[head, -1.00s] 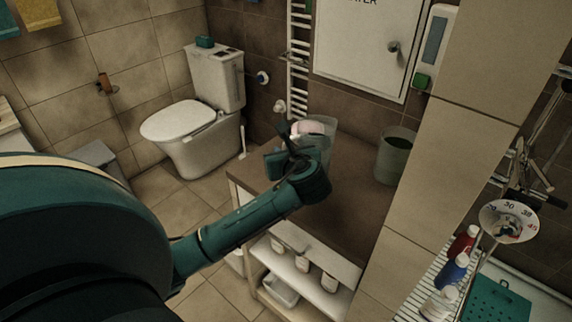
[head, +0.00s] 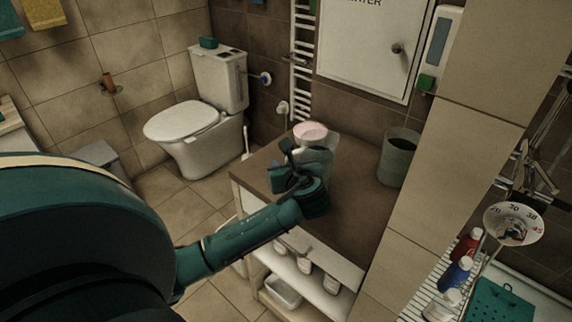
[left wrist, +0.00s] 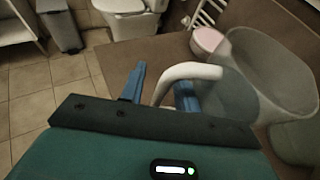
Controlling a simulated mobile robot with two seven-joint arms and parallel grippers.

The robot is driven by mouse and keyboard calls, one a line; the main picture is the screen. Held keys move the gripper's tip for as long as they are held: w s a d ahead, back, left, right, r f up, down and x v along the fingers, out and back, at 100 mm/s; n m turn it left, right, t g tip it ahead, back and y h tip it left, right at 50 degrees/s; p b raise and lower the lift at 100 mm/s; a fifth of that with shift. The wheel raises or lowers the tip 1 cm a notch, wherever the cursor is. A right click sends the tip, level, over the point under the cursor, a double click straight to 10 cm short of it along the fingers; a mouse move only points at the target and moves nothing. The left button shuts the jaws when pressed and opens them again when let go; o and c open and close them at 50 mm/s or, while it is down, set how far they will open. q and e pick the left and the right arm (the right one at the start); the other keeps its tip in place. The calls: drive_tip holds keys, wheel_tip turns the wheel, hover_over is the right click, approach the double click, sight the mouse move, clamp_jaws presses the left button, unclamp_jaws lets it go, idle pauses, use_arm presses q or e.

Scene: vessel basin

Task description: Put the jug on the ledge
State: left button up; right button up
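The jug (head: 326,145) is a translucent grey vessel at the brown worktop (head: 345,210), partly hidden behind my left gripper. My left gripper (head: 290,172) is at its near left side. In the left wrist view the jug (left wrist: 262,75) fills the right side, and its pale handle (left wrist: 190,70) runs between the two blue fingers (left wrist: 160,90). The gripper appears shut on this handle, though finger contact is hard to see. I cannot tell whether the jug's base touches the worktop. No ledge can be singled out with certainty. My right gripper is not in view.
A pink-topped round container (head: 310,131) stands just behind the jug. A grey-green bin-like pot (head: 398,158) stands at the worktop's right, beside a tiled pillar (head: 455,150). Bottles (head: 458,272) stand on a rack at the right. The worktop's near middle is clear.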

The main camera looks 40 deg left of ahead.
use_arm(q)
drive_tip(key=v, duration=1.2)
drive_tip(key=shift+r, duration=0.15)
drive_tip(key=s+d+f+n+g+h, duration=0.25)
drive_tip(key=s+f+n+h, duration=0.4)
drive_tip(key=s+n, duration=0.45)
drive_tip(key=s+d+f+n+g+h, duration=0.25)
drive_tip(key=s+f+n+h, duration=0.4)
drive_tip(key=n, duration=0.65)
drive_tip(key=w+d+f+m+t+h, duration=0.1)
drive_tip(key=w+d+f+t, duration=0.3)
drive_tip(key=d+f+t, duration=0.3)
drive_tip(key=shift+f, duration=0.2)
